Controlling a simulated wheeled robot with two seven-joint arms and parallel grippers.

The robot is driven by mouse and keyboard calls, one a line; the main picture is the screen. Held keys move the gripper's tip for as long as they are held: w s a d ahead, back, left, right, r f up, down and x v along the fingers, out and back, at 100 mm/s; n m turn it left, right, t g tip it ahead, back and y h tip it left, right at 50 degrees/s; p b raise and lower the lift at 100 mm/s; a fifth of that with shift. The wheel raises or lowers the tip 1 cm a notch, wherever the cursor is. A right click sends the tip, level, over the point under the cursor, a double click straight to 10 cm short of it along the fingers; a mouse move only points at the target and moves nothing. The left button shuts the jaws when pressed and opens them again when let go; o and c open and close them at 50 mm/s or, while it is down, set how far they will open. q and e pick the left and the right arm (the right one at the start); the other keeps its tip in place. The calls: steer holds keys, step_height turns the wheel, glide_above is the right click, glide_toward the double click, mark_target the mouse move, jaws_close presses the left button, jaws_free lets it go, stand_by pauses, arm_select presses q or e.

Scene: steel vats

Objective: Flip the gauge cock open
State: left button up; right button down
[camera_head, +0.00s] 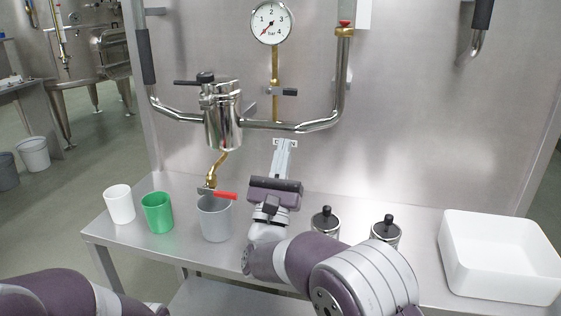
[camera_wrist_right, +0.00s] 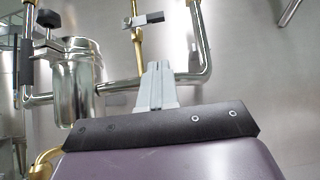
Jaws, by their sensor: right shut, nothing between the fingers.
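The gauge cock (camera_head: 278,91) sits on the brass pipe below a round pressure gauge (camera_head: 271,22). Its short lever with a dark end lies across the pipe, pointing right. The cock (camera_wrist_right: 143,20) also shows at the top of the right wrist view. My right gripper (camera_head: 285,143) points up toward the panel, below the cock and the horizontal steel pipe, apart from both. Its fingers (camera_wrist_right: 157,68) are together with nothing between them. Part of my left arm shows at the lower left, but its gripper is out of view.
A steel filter housing (camera_head: 222,118) and bent pipe stand left of the cock. A red-handled tap (camera_head: 218,194) is above a grey cup (camera_head: 214,222). Green (camera_head: 157,213) and white (camera_head: 119,205) cups, two lidded pots (camera_head: 326,222) and a white tub (camera_head: 496,285) stand on the bench.

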mark_target(280, 91)
steer(key=w+r+p, duration=0.1)
steer(key=w+r, duration=0.2)
steer(key=r, duration=0.4)
steer(key=shift+d, duration=0.4)
steer(key=shift+d+r+n+y+b, duration=0.15)
steer(key=shift+n+y+b, duration=0.35)
steer(key=shift+n+y, duration=0.25)
